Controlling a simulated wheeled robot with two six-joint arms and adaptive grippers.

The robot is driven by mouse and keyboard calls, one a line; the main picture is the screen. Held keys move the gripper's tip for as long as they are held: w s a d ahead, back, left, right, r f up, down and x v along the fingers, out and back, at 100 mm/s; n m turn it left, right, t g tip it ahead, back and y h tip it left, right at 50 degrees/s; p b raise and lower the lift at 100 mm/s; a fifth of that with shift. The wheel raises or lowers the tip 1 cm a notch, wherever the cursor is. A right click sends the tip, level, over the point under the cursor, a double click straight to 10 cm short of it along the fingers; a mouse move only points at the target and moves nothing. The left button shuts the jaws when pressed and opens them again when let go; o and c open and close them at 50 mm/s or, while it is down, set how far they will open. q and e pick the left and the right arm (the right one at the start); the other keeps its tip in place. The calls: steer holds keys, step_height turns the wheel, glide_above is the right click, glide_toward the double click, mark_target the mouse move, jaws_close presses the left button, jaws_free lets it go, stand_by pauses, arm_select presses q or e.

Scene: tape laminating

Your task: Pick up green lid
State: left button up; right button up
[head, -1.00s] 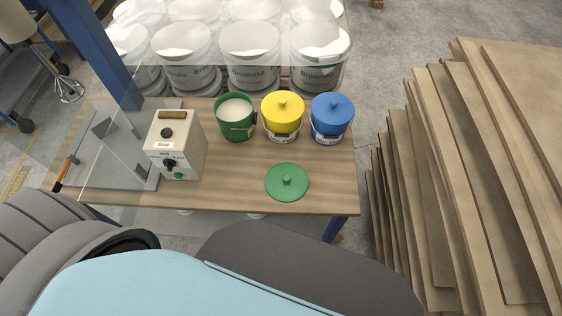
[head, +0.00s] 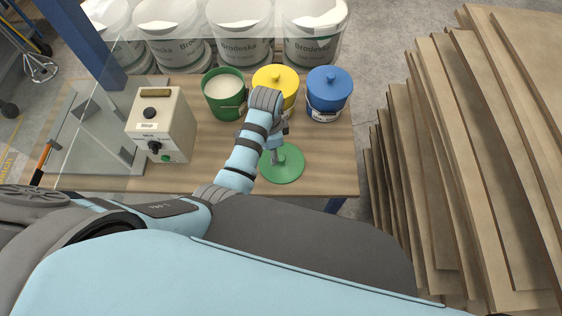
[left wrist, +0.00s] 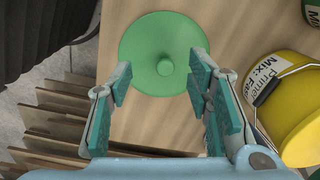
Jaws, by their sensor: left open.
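The green lid (head: 287,166) lies flat on the wooden table (head: 330,180) near its front right part. It is a round disc with a small knob in its middle, seen clearly in the left wrist view (left wrist: 140,60). My left gripper (head: 275,157) hangs over the lid, and its wrist hides part of the yellow bucket. In the left wrist view my left gripper (left wrist: 158,78) is open, with its fingers on either side of the knob's line and nothing between the pads. I cannot tell the exact height above the lid. My right gripper is not in view.
An open green bucket (head: 225,100), a yellow-lidded bucket (head: 275,76) and a blue-lidded bucket (head: 328,92) stand behind the lid. A beige control box (head: 160,125) stands to the left. Stacked boards (head: 450,170) are right of the table.

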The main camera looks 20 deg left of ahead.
mark_target(281, 158)
arm_select(q)
steer(key=w+d+r+m, duration=0.3)
steer(key=r, duration=0.3)
steer(key=f+b, duration=0.1)
steer(key=f, duration=0.3)
steer(key=f+b, duration=0.2)
steer(key=f, duration=0.3)
steer(key=f+b, duration=0.2)
steer(key=f, duration=0.3)
steer(key=shift+s+a+f, duration=0.15)
steer(key=shift+s+a, duration=0.05)
steer(key=shift+a, duration=0.1)
jaws_close()
